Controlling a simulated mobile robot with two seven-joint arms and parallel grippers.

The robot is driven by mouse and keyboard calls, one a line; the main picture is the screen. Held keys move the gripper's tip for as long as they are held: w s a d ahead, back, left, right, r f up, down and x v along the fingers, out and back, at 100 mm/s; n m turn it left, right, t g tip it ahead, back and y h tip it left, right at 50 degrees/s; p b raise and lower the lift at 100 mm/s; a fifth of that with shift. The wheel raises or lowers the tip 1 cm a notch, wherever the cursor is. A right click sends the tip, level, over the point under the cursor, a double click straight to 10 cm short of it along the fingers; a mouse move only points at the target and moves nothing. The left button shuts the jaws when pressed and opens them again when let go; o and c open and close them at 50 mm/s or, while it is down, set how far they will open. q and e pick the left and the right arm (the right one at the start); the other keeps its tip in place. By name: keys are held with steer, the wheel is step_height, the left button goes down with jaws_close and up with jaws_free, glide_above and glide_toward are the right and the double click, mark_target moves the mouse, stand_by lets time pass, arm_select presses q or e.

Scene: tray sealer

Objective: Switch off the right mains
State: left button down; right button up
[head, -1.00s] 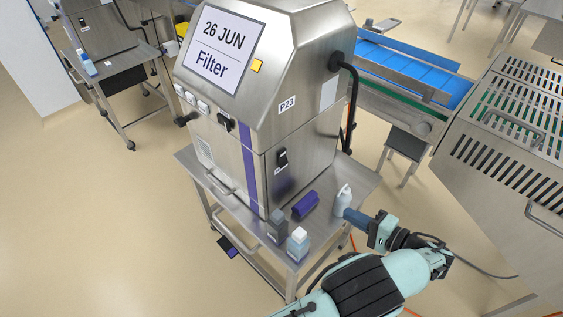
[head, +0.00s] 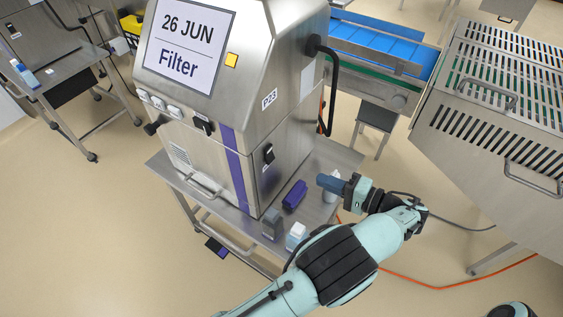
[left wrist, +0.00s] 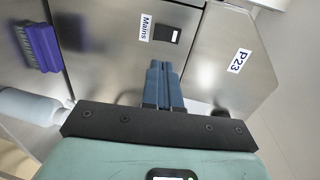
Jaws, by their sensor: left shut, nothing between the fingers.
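The black mains switch (head: 268,153) sits on the right side panel of the steel machine labelled P23. In the left wrist view the switch (left wrist: 168,35) shows beside a white "Mains" label (left wrist: 146,27); which way its rocker is set, I cannot tell. My left gripper (head: 320,180) has blue fingers, shut and empty, right of the panel and apart from the switch in the head view. In the left wrist view its fingertips (left wrist: 160,64) point towards the panel below the switch. My right gripper is not in view.
On the machine's shelf stand a purple brush (head: 294,194), a grey item (head: 270,222), a white-capped bottle (head: 296,235) and a pale spray bottle (head: 330,196) partly behind my gripper. A black cable (head: 330,95) hangs on the machine's side. A slotted steel cover (head: 490,110) stands right.

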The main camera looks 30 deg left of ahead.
mark_target(271, 159)
arm_select(q)
steer(key=a, duration=0.4)
steer(key=a+f, duration=0.1)
steer(key=a, duration=0.4)
steer(key=w+a+f+p, duration=0.1)
steer(key=a, duration=0.4)
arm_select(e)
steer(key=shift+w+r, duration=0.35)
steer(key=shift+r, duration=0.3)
